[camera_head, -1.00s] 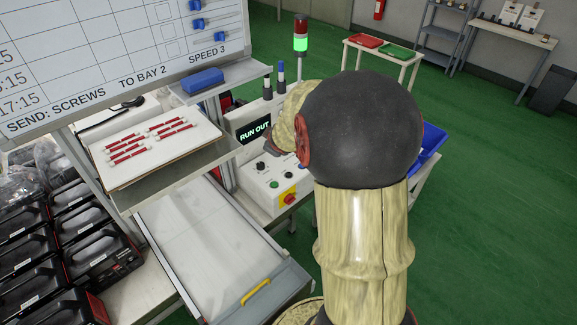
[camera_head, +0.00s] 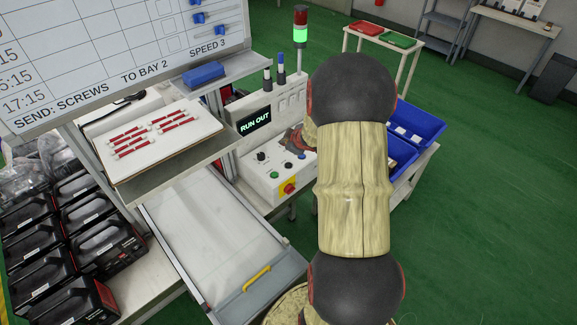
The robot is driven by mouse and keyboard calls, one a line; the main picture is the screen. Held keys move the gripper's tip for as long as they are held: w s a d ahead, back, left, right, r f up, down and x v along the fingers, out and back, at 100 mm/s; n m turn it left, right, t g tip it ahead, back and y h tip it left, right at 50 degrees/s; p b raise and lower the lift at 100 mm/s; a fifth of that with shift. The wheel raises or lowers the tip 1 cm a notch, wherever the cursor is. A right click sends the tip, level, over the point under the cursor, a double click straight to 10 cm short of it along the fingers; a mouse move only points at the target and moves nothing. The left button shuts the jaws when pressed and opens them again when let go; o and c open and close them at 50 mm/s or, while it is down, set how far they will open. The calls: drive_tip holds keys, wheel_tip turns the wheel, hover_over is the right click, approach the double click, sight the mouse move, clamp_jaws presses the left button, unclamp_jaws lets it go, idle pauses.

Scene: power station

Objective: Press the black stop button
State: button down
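The control box (camera_head: 268,182) stands in the middle with a white sloped top. It carries a black knob or button (camera_head: 261,157), a green button (camera_head: 274,175), a small dark blue button (camera_head: 288,165), a small dark control (camera_head: 301,155) near my arm, and a red switch on a yellow plate (camera_head: 290,188). I cannot tell for sure which dark control is the stop button. My arm rises on the right, and a reddish-brown part of it hangs over the back right of the box top. My gripper's fingers do not show.
A display reading "RUN OUT" (camera_head: 255,122) stands behind the box. A signal tower (camera_head: 301,38) is lit green. Blue bins (camera_head: 418,127) stand right of my arm.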

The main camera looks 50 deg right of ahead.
drive_tip(key=b, duration=0.7)
hover_over(287, 165)
wheel_tip(287, 165, down, 7)
drive_tip(key=shift+r, duration=0.1)
drive_tip(key=shift+f+b, duration=0.4)
drive_tip(key=shift+f, duration=0.3)
drive_tip(key=shift+f, duration=0.15)
drive_tip(key=shift+f, duration=0.25)
drive_tip(key=shift+f+b, duration=0.45)
idle(0.9)
drive_tip(key=shift+r, duration=0.2)
drive_tip(key=shift+r+p, duration=0.7)
drive_tip(key=shift+p, duration=0.25)
